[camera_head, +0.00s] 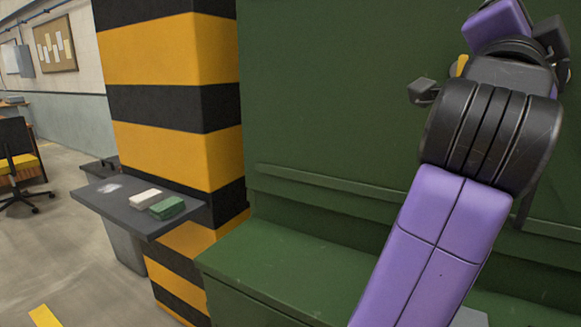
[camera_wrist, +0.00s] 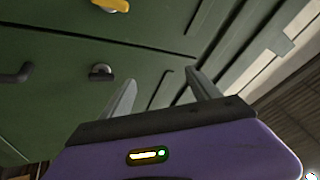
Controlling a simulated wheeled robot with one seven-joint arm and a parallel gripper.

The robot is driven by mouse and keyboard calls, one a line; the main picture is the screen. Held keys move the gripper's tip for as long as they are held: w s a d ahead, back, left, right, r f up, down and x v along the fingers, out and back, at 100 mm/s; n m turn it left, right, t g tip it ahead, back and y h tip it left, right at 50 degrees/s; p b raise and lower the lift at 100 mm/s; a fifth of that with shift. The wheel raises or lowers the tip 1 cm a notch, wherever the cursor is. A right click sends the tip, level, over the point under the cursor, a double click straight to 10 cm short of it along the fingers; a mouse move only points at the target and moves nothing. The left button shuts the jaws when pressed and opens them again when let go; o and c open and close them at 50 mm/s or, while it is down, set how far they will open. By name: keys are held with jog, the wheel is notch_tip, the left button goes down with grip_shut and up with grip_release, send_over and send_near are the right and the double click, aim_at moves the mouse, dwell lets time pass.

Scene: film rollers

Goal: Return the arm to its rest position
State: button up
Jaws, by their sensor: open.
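My purple and black arm rises on the right of the head view, in front of the green machine (camera_head: 330,110). In that view the fingers of my gripper are not clearly seen; they are hidden behind the arm's upper links. In the wrist view my gripper (camera_wrist: 160,95) shows two grey fingers spread apart, with nothing between them. Beyond the fingers is the green machine's surface, with a yellow handle (camera_wrist: 112,5), a dark knob (camera_wrist: 101,72) and a dark handle (camera_wrist: 18,75).
A grey shelf (camera_head: 110,207) juts out by the yellow and black striped pillar (camera_head: 175,90). A white block (camera_head: 145,198) and a green block (camera_head: 167,208) lie on it. A green ledge (camera_head: 270,265) runs along the machine. A chair (camera_head: 18,165) and open floor are at left.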

jog(key=s+a+f+n+t+y+p, duration=0.1)
jog(key=a+f+n+t+y, duration=0.2)
jog(key=a+f+n+y, duration=0.4)
jog(key=s+a+f+n+t+y+p, duration=0.25)
jog(key=f+n+y, duration=0.25)
jog(key=f+n, duration=0.35)
jog(key=s+a+f+n+t+y, duration=0.1)
jog(key=a+f+n+t+y, duration=0.2)
jog(key=a+f+n+y, duration=0.4)
jog(key=s+d+f+g+p, duration=0.1)
jog(key=s+f+g+p, duration=0.1)
jog(key=s+f, duration=0.6)
jog(key=s+d+f+g+h+p, duration=0.1)
jog(key=s+f+g, duration=0.3)
jog(key=s+f, duration=0.4)
jog(key=s+d+f+g+h+p, duration=0.1)
jog(key=s+f, duration=0.7)
jog(key=s, duration=0.8)
jog(key=shift+s+d+f+m+g+p, duration=0.3)
jog(key=shift+d+m+g+p, duration=0.15)
jog(key=shift+d+g+p, duration=0.65)
jog(key=shift+a, duration=0.3)
